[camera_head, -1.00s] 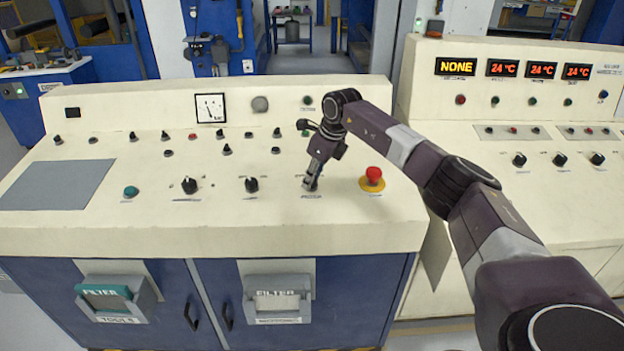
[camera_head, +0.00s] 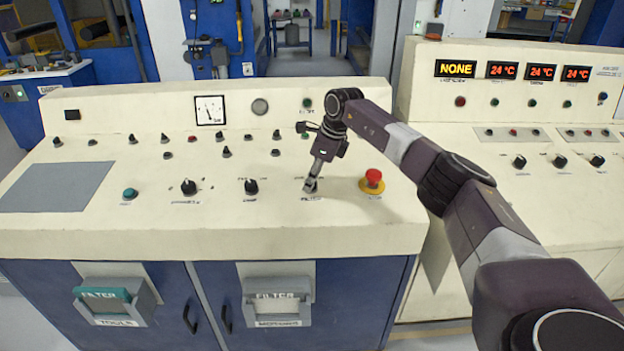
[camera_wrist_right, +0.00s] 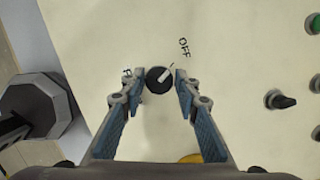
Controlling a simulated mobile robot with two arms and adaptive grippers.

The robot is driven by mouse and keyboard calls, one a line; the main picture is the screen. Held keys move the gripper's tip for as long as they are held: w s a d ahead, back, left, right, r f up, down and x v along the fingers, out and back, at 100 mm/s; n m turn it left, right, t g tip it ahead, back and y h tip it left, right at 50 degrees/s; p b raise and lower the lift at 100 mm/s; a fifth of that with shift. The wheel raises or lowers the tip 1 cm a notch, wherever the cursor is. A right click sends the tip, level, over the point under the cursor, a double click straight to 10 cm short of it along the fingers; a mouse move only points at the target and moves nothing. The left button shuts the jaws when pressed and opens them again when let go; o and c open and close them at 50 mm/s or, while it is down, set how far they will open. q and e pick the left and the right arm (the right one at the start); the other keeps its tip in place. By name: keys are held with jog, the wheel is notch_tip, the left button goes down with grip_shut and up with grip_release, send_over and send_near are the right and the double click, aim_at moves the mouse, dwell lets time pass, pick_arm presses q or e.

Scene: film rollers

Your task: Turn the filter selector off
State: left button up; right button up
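The filter selector is a round black knob (camera_wrist_right: 153,84) with a white pointer mark, on the cream panel. In the right wrist view the mark points up and right, toward the printed OFF label (camera_wrist_right: 184,47). In the head view my right gripper (camera_head: 311,187) reaches down to the panel from above and hides most of the selector. My left gripper is out of view.
A red emergency button (camera_head: 373,178) on a yellow base stands just right of the gripper. A black knob (camera_head: 251,187) is to its left. Rows of small knobs and buttons sit behind. The panel's front strip (camera_head: 220,238) is clear.

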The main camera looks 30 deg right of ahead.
jog(key=o, duration=0.3)
jog(key=shift+r, duration=0.1)
jog(key=v, duration=1.2)
jog(key=shift+d, duration=0.1)
